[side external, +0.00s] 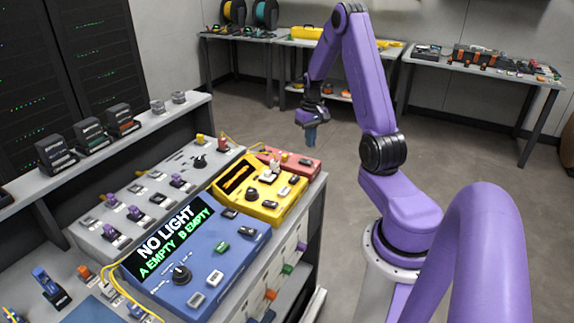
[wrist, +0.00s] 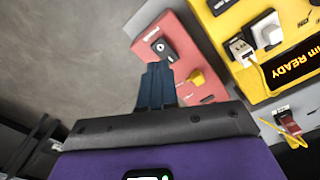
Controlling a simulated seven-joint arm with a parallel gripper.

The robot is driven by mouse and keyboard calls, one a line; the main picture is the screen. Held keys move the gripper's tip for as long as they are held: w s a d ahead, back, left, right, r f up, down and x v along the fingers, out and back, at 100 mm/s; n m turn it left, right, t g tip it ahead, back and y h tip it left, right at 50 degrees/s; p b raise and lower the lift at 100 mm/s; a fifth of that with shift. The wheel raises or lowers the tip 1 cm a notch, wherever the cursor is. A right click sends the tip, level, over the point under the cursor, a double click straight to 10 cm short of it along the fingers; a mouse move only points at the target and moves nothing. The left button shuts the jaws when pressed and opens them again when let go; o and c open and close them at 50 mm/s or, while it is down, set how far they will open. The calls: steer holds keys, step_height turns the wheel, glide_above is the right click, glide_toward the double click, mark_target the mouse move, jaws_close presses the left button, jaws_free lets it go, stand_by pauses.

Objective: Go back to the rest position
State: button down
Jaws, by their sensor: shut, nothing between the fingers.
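My gripper (side external: 310,136) hangs pointing down at the end of my purple arm in the side view. It is in the air over the floor, to the right of the red box and apart from the bench. In the wrist view its dark blue fingers (wrist: 156,84) are together with nothing between them. Behind the fingertips the wrist view shows the red box (wrist: 192,55) with a dark switch and a yellow knob.
The bench on the left carries a blue unit (side external: 200,262) reading "NO LIGHT, A EMPTY, B EMPTY", a yellow unit (side external: 262,203) and the red box (side external: 302,168). A dark rack (side external: 70,60) stands behind. Tables stand along the back wall. The floor (side external: 440,150) between is clear.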

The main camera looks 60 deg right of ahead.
steer(key=shift+r, duration=0.25)
steer(key=a+r+n, duration=0.3)
steer(key=a, duration=0.7)
steer(key=w+a+r+n, duration=0.1)
steer(key=a+r+n, duration=0.15)
steer(key=a, duration=0.65)
steer(key=a+r+n, duration=0.3)
steer(key=a, duration=0.7)
steer(key=s+a+r+n, duration=0.1)
steer(key=s+a+n, duration=0.4)
steer(key=s, duration=0.5)
steer(key=s+a+r+n, duration=0.2)
steer(key=s+a+n, duration=0.3)
steer(key=s, duration=0.5)
steer(key=shift+s+a, duration=0.3)
steer(key=shift+a, duration=0.35)
steer(key=shift+w, duration=0.1)
